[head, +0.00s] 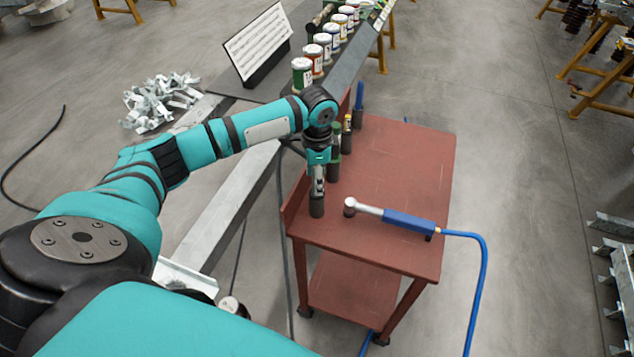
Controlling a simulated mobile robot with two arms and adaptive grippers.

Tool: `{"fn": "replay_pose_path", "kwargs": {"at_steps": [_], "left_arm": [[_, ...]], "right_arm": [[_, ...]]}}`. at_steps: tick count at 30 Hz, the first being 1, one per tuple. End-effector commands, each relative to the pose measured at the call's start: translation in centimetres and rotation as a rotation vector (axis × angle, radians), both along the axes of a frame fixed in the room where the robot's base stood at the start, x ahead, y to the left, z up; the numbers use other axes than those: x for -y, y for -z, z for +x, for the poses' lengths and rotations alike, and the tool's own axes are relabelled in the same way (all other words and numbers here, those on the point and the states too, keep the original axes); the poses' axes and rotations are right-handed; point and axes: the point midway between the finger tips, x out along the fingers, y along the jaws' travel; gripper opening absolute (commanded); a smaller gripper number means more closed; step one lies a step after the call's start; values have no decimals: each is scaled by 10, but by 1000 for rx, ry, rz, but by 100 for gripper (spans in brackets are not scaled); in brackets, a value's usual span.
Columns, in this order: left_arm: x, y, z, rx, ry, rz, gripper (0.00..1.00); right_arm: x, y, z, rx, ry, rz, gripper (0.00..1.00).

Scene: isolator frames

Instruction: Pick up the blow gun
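The blow gun appears to be the blue-handled air tool (408,221) with a silver shaft and round head, lying on the red trolley's top (400,165). A blue hose leaves its right end. My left gripper (318,187) points down over the trolley's left side, left of the tool's head and apart from it. It is directly above or at a dark cylindrical holder (316,207); its fingers are too small to tell whether they are open or shut, or whether they touch anything. My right gripper is not in view.
Several dark holders with upright tools (346,135) line the trolley's left edge. Behind stands a grey bench with several paint cans (302,73) and a white sign board (258,42). The blue hose (485,265) hangs off the trolley's right side.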

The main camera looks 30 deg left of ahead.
Motion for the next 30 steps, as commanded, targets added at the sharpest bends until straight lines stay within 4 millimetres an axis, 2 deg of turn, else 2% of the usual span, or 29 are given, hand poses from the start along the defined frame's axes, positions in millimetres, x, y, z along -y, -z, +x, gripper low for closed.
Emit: {"fn": "replay_pose_path", "kwargs": {"at_steps": [1, 6, 14, 26, 27, 30], "left_arm": [[0, 6, -2, -5, -1, 1, 52], [1, 27, -2, -2, 1, -1, 52], [0, 31, -1, 1, 1, 1, 52], [0, 31, -2, 1, 1, 1, 3], [0, 31, -1, 1, 1, 1, 0], [0, 31, -1, 1, 1, 0, 0]], "right_arm": [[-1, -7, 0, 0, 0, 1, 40], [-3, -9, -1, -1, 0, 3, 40], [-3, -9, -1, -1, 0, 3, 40], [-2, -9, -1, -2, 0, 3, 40], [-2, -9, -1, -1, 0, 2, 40], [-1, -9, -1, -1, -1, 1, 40]]}}
